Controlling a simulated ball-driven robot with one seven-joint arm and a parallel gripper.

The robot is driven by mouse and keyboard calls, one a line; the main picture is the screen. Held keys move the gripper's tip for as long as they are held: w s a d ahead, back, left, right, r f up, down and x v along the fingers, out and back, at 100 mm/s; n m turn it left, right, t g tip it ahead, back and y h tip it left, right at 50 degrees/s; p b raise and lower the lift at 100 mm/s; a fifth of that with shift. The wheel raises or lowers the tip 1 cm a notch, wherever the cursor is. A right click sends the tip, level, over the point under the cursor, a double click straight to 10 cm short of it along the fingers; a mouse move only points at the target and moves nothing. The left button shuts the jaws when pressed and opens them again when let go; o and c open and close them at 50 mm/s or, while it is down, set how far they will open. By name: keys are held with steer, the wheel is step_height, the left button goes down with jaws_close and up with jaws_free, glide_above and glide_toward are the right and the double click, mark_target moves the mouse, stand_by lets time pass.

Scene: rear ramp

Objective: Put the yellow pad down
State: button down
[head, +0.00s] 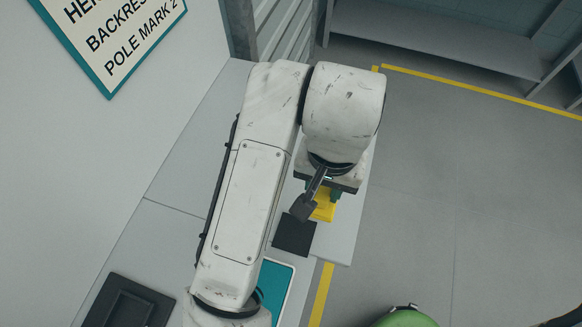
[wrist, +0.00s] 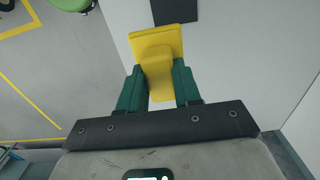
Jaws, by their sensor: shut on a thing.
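The yellow pad (head: 325,208) is a small block with a wider flat end, partly hidden by my arm in the head view. In the wrist view the yellow pad (wrist: 157,52) sits between the green fingers of my gripper (wrist: 158,76). My gripper (head: 322,193) is shut on its narrower part, and the wide end sticks out beyond the fingertips. The pad shows over the pale grey surface (head: 340,238). I cannot tell whether it touches that surface.
A dark square (head: 294,236) lies on the pale surface just beside the pad; the wrist view shows it too (wrist: 175,10). A teal-edged panel (head: 275,285) and a black tray (head: 128,303) are nearer. Yellow lines (head: 470,88) mark the grey floor. A green round object (head: 405,318) stands lower right.

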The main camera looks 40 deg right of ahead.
steer(key=w+f, duration=0.3)
steer(key=w, duration=0.1)
steer(key=w+f+p, duration=0.1)
steer(key=w+f, duration=0.3)
steer(key=shift+f, duration=0.1)
steer(key=shift+w+f, duration=0.2)
steer(key=shift+f, duration=1.45)
steer(key=shift+f, duration=0.15)
steer(key=c, duration=0.8)
jaws_free()
step_height(320, 180, up, 12)
steer(key=shift+r, duration=0.15)
